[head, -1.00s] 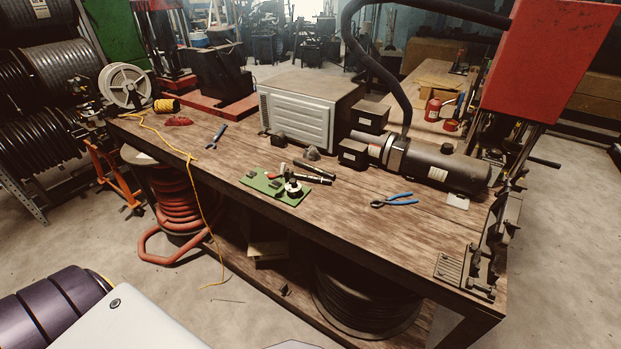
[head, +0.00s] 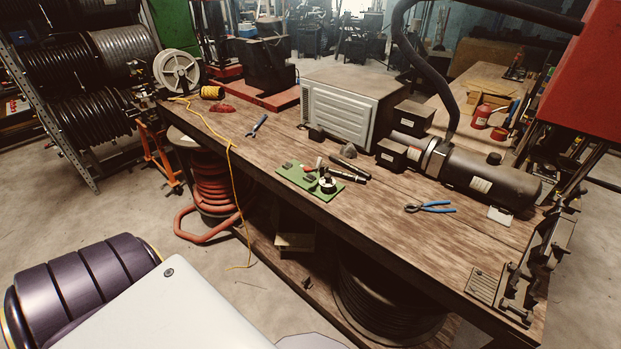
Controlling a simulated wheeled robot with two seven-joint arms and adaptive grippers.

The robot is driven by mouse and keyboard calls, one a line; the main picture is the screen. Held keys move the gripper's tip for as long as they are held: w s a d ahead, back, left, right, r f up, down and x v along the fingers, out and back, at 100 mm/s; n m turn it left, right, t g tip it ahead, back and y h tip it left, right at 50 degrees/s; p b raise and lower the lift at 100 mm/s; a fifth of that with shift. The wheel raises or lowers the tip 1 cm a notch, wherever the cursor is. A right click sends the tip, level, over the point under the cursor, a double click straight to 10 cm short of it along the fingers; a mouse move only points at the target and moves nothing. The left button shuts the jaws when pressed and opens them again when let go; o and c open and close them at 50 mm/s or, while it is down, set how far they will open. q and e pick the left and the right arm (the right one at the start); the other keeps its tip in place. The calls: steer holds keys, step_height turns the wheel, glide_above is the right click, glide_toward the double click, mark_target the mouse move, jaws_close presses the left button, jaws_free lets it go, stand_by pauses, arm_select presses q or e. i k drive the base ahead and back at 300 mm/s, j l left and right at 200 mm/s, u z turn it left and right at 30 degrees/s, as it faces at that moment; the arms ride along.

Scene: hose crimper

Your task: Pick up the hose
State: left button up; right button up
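A short black hose piece (head: 349,169) lies on the wooden workbench (head: 420,255), just right of a green mat (head: 294,177) with small parts on it. A slim dark piece with a light metal part lies beside it; I cannot tell whether the two are joined. A thick red-orange hose (head: 212,188) is coiled under the bench's left end. A thick black hose (head: 400,50) arches up from a dark cylindrical machine (head: 490,180) at the bench's right. Neither gripper shows in the head view.
A grey metal box (head: 345,105) and small black boxes (head: 413,115) stand at the bench's back. Blue-handled pliers (head: 430,207) lie on the right half. A yellow cord (head: 233,180) hangs over the front edge. The bench front is mostly clear.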

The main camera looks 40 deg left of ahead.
mark_target(340, 173)
steer(key=j+z, duration=0.2)
steer(key=j, duration=0.3)
steer(key=k+j+z, duration=0.2)
steer(key=j, duration=0.25)
steer(key=j+z, duration=0.2)
steer(key=j, duration=0.3)
